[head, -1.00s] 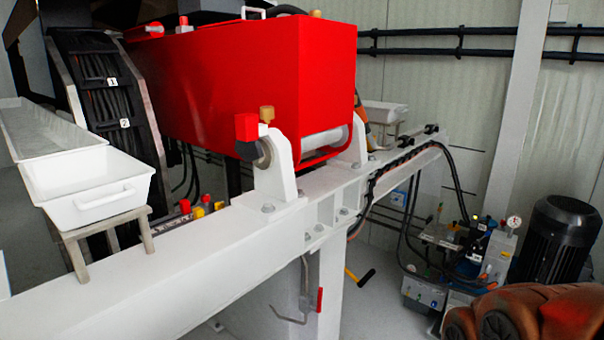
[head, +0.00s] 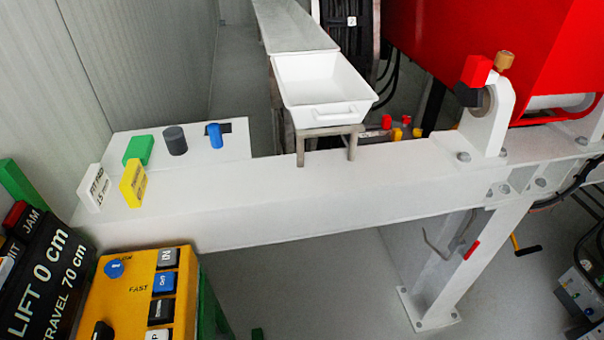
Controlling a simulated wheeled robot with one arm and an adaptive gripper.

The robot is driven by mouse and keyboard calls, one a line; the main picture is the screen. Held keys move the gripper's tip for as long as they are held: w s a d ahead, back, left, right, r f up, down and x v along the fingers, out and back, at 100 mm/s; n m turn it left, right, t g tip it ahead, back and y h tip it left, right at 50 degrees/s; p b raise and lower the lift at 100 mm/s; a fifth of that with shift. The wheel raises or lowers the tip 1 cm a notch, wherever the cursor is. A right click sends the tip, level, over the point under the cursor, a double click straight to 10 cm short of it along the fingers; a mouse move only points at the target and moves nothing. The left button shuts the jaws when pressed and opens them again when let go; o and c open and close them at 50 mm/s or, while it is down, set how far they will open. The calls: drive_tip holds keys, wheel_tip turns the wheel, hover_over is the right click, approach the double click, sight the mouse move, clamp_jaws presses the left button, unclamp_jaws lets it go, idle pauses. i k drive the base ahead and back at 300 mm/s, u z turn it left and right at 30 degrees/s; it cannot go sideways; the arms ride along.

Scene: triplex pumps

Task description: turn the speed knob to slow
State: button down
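A yellow control box (head: 139,315) stands at the bottom left in the head view, cut off by the lower edge. A round blue knob (head: 114,268) with a small pale mark sits at its upper left. The word FAST is printed to the lower right of this knob; a small dark label above it is too small to read. A black knob (head: 102,331) shows partly at the bottom edge. I cannot tell for certain which knob sets the speed. My gripper is not in view.
Keys line the box's right side, including a blue one (head: 163,283). A black panel (head: 45,275) reading LIFT 0 cm stands left. A white beam (head: 300,195) crosses behind, carrying coloured blocks and a white tray (head: 318,88). Grey floor lies open below the beam.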

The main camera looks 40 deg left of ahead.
sight(115, 269)
drive_tip(key=u, duration=5.5)
drive_tip(key=k, duration=0.45)
drive_tip(key=z, duration=1.5)
